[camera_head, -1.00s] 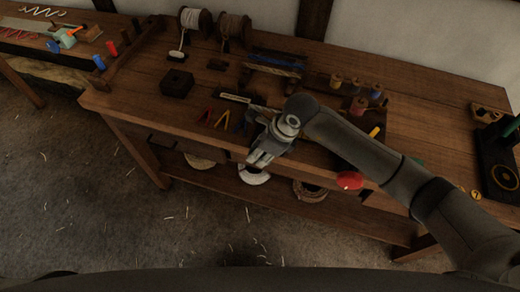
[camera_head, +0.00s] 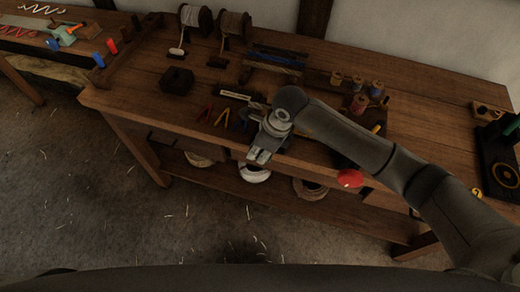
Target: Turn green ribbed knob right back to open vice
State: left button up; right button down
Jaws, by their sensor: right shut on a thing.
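My right gripper (camera_head: 261,155) is at the bench's front edge, pointing down toward the front of the bench, with its arm coming in from the right. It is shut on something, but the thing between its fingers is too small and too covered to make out. I cannot make out a green ribbed knob or a vice in this view. My left gripper is out of view.
The wooden bench (camera_head: 132,88) holds two spools (camera_head: 196,20), a dark block (camera_head: 177,79), small red and yellow-handled tools (camera_head: 222,116) and several thread reels (camera_head: 359,103). A red round thing (camera_head: 349,178) is on the bench front. Coils (camera_head: 254,173) lie on the shelf below.

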jog(key=h+b, duration=0.1)
jog(key=g+h+b, duration=0.1)
jog(key=h, duration=0.1)
jog(key=shift+w+a+f+b, duration=0.15)
jog(key=shift+a+b, duration=0.15)
jog(key=shift+b, duration=0.1)
jog(key=shift+g+h+b, duration=0.4)
jog(key=shift+h+b, duration=0.8)
jog(key=c, duration=1.6)
grip_release()
jog(key=shift+o, duration=0.2)
jog(key=shift+a, duration=0.1)
jog(key=v, duration=1.2)
jog(key=shift+a, duration=0.15)
jog(key=shift+o, duration=0.2)
